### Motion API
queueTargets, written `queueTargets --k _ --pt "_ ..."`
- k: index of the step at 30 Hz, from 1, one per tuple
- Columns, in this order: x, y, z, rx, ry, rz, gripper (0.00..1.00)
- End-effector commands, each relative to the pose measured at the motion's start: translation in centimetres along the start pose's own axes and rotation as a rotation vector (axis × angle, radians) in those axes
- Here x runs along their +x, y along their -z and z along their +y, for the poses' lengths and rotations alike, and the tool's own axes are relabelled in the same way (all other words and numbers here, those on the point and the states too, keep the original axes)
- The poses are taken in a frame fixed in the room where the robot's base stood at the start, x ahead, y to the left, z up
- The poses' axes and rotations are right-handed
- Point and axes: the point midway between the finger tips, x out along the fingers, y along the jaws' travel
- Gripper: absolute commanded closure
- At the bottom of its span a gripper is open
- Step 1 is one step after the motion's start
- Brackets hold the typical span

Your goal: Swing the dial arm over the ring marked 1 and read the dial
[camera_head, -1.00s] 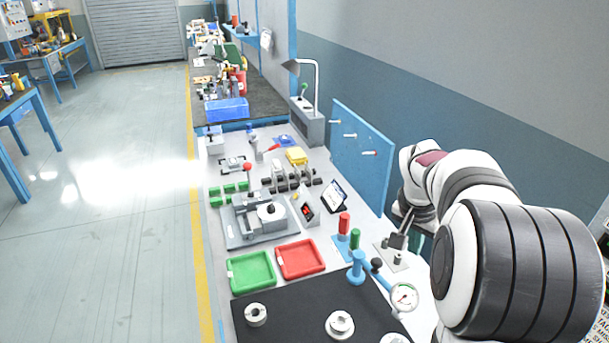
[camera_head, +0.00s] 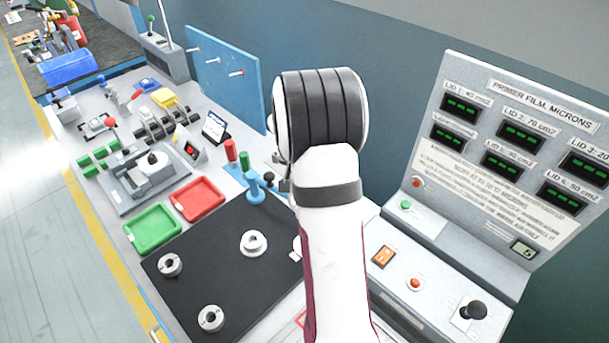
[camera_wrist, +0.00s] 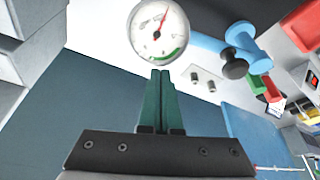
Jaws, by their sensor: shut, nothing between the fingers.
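The white dial (camera_wrist: 152,42) is close in the wrist view. Its red needle points to the upper right, its green band lies at the lower right, and its numbers are too small to read. A blue post (camera_head: 253,190) with a blue arm (camera_wrist: 210,44) and a black knob (camera_wrist: 234,69) stands beside it. My gripper (camera_wrist: 160,72) is shut and empty, its green fingertips near the dial's lower rim; contact cannot be told. In the head view my arm hides the gripper and nearly all of the dial. Metal rings (camera_head: 163,271), (camera_head: 246,247), (camera_head: 204,323) lie apart; no ring number is legible.
The rings rest on a black mat (camera_head: 215,270). Green (camera_head: 152,247) and red (camera_head: 178,207) trays lie beyond it. Red and green handles stand near the post. A grey panel (camera_head: 450,155) with several green readouts rises at the right, behind a button box (camera_head: 400,285).

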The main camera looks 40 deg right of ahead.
Motion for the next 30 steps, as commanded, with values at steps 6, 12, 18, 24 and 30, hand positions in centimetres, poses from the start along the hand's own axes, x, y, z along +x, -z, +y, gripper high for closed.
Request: queueTargets --k 6,12,18,24,30 --pt "0.0 -0.1 0.0 0.000 0.000 0.000 1.00" --pt "-0.1 -0.2 0.0 0.008 -0.003 0.000 1.00" --pt "-0.3 -0.9 0.0 0.049 -0.020 -0.001 1.00" --pt "-0.5 -1.3 -0.1 0.078 -0.030 0.000 1.00" --pt "-0.9 -2.3 -0.2 0.144 -0.055 -0.001 1.00"
